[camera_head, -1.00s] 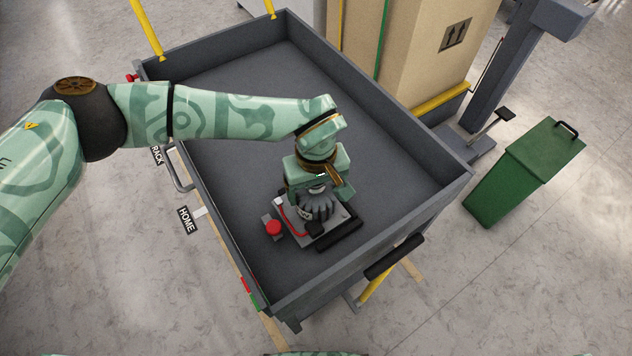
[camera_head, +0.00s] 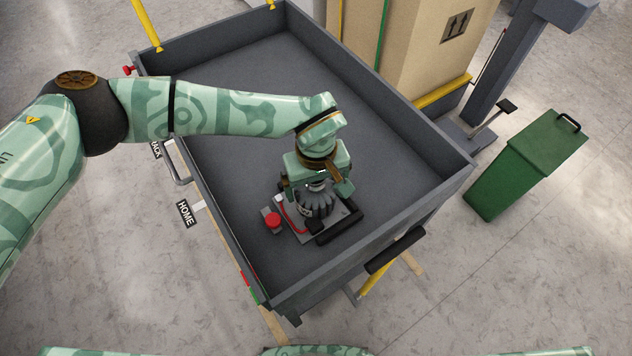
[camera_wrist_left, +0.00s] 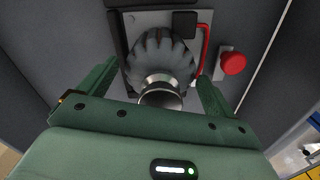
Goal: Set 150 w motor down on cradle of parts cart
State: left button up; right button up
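The 150 w motor (camera_head: 317,204) is a dark grey ribbed body with a bright metal top. It sits on the cradle (camera_head: 302,236), a grey plate with a black bar, in the near part of the parts cart (camera_head: 375,236). My left gripper (camera_head: 317,190) is above the motor, pointing down. In the left wrist view its fingers (camera_wrist_left: 158,80) are spread on either side of the motor (camera_wrist_left: 160,52), with gaps showing beside the metal top. The motor's underside is hidden. My right gripper is out of view.
A tall cardboard box (camera_head: 410,45) and a green bin (camera_head: 525,170) stand to the right, outside the cart.

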pick_arm(q)
jog(key=shift+o, duration=0.2)
jog(key=shift+s, duration=0.1)
notch_tip(320, 180, up, 23)
jog(key=p, duration=0.9)
jog(key=shift+r, duration=0.15)
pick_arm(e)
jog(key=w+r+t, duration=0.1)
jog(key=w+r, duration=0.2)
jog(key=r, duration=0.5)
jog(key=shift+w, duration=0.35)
